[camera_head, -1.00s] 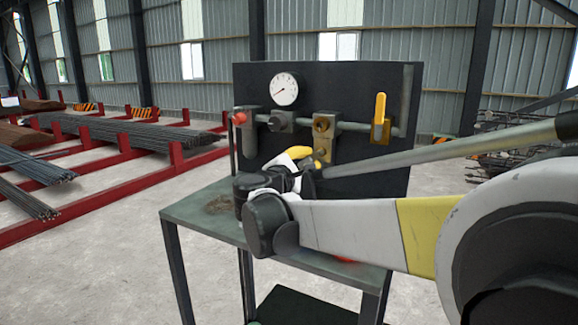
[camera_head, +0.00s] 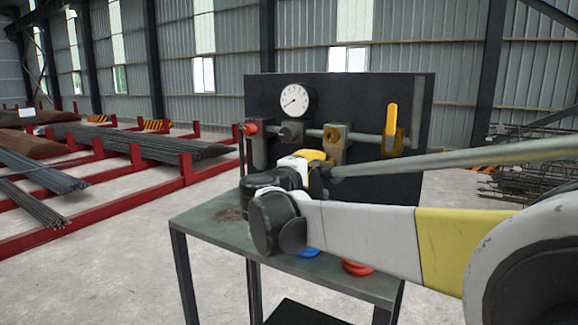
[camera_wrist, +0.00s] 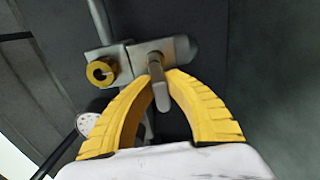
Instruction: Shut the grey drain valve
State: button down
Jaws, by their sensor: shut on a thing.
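The grey drain valve shows in the wrist view as a grey body (camera_wrist: 168,50) on the dark panel, with a short grey lever (camera_wrist: 160,97) pointing down in the picture. My gripper (camera_wrist: 159,78) has its two yellow ribbed fingers on either side of this lever, shut on it near the valve body. The drain valve is hidden there.
The dark panel (camera_head: 375,90) carries a white gauge (camera_head: 294,100), a red knob (camera_head: 250,129), a brass knob (camera_head: 332,135) and a yellow lever (camera_head: 391,118). Blue (camera_head: 309,253) and red (camera_head: 357,268) round pieces lie on the bench (camera_head: 215,257). Red racks (camera_head: 90,205) stand left.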

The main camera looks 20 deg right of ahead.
dwell(0.4)
jog(key=c, duration=1.4)
grip_release()
jog(key=shift+a, duration=0.1)
jog(key=v, duration=1.2)
jog(key=shift+s, duration=0.1)
